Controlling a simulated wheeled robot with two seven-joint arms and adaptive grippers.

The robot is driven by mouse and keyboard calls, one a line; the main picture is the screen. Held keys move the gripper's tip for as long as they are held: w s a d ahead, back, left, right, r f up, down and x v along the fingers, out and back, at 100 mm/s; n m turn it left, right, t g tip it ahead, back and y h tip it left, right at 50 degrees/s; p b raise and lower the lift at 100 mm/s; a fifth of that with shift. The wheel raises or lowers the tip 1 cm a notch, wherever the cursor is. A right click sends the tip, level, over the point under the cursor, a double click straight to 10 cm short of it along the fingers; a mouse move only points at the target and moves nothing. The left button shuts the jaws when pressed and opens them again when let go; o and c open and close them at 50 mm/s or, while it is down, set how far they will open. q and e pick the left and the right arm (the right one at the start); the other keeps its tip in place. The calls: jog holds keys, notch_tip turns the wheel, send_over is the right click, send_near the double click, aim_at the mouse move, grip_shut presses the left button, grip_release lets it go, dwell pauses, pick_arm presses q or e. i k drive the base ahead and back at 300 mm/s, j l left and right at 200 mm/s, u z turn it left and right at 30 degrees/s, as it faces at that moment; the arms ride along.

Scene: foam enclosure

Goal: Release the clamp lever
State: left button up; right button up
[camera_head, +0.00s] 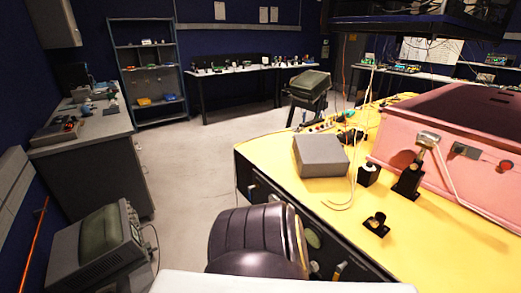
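A pink box-like enclosure (440,125) sits on the yellow tabletop at the right and runs out of the picture. In front of its near wall stands a black upright fixture (408,181) with a pale metal piece (428,138) at its top, which looks like the clamp and its lever. The pale piece is up at the height of the enclosure's wall; whether it touches the wall I cannot tell. A pale strip or cable runs down to the right from it. Neither of my grippers shows in the head view.
The yellow table (440,245) holds a grey box (320,156), a small black block (368,174), a black bracket (376,225) and a loose pale cable. A dark chair (250,240) stands against the near side. Grey floor (190,170) is open to the left.

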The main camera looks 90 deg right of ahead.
aim_at(340, 268)
jog(key=z, duration=3.7)
jog(key=j+u, duration=0.1)
jog(key=j, duration=0.45)
